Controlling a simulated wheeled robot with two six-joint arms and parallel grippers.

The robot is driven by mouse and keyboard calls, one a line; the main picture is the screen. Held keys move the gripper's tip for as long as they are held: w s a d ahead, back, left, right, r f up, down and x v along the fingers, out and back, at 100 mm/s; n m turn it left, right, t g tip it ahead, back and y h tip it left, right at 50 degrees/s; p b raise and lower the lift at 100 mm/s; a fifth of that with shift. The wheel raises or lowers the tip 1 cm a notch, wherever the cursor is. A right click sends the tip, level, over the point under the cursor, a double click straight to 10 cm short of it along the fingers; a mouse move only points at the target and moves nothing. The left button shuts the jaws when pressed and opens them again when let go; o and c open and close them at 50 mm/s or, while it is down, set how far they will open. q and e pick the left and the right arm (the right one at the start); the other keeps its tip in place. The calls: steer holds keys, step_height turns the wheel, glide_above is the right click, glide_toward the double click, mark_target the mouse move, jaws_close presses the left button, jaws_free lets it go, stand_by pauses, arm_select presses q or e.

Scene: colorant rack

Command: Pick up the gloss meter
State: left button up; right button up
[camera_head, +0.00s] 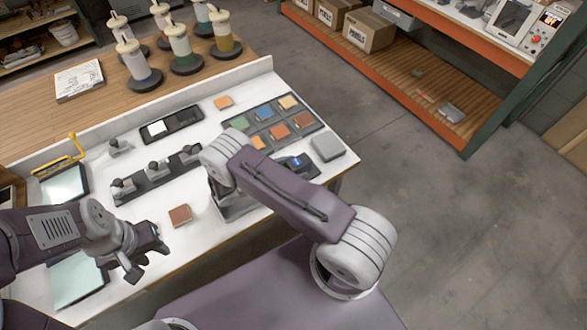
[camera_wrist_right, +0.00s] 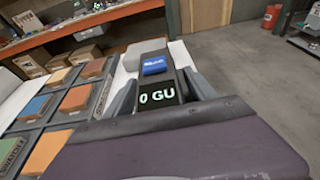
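The gloss meter (camera_head: 297,162) is a small dark device with a blue part, lying near the right end of the white table and partly hidden behind my right arm. In the right wrist view the gloss meter (camera_wrist_right: 160,92) shows a "0 GU" display and a blue label. My right gripper (camera_wrist_right: 160,90) has one finger on each side of it, spread apart; contact is not clear. In the head view my right arm hides that gripper. My left gripper (camera_head: 150,257) is open and empty above the table's front left part.
A tray of coloured tiles (camera_head: 262,112) stands beside the meter, with a grey flat box (camera_head: 327,148) to its right. A loose brown tile (camera_head: 180,215) lies near the table's front. A dark holder (camera_head: 155,172) with several small tools stands further left. Pump bottles (camera_head: 180,50) stand behind.

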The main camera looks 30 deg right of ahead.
mark_target(295, 164)
jaws_close()
steer(key=shift+r, duration=0.1)
steer(key=r, duration=0.3)
steer(key=r+b, duration=0.1)
steer(key=shift+s+d+r, duration=0.15)
steer(key=shift+s+r, duration=0.1)
steer(key=shift+s, duration=0.05)
steer(key=s+d+r+b, duration=0.1)
steer(key=s+d+r, duration=0.3)
steer(key=s, duration=0.6)
step_height(295, 164, up, 2)
steer(key=shift+d+r, duration=0.2)
steer(key=shift+d, duration=0.2)
